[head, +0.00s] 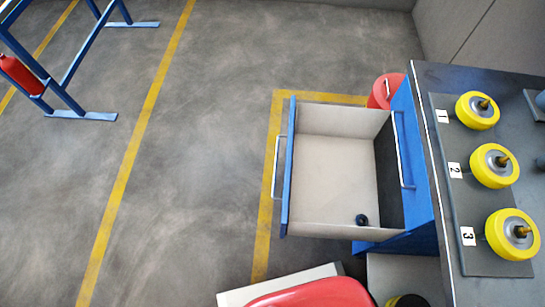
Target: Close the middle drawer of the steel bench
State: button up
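The steel bench (425,100) stands at the right, with a dark top and blue drawer fronts. One drawer (335,165) is pulled far out to the left, below another drawer front (412,135) that is shut and has its own silver handle. The open drawer has a blue front panel (288,170) with a silver bar handle (277,168). A small dark round item (361,220) lies inside, near the lower right corner. The fronts below are hidden, so its level is not fully clear; it fits the middle one. My gripper is not in view.
Several yellow-rimmed pieces, one a numbered wheel (495,165), sit on the bench top. A red round container (385,90) stands behind the drawer. A red curved shape (315,294) shows at the bottom edge. Floor left of the drawer is clear up to a blue frame (85,50).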

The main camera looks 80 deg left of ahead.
aim_at(330, 179)
jog(key=u, duration=0.4)
jog(key=k, duration=0.5)
jog(key=u, duration=0.9)
jog(key=k, duration=0.75)
jog(key=u, duration=0.95)
jog(key=i, duration=1.2)
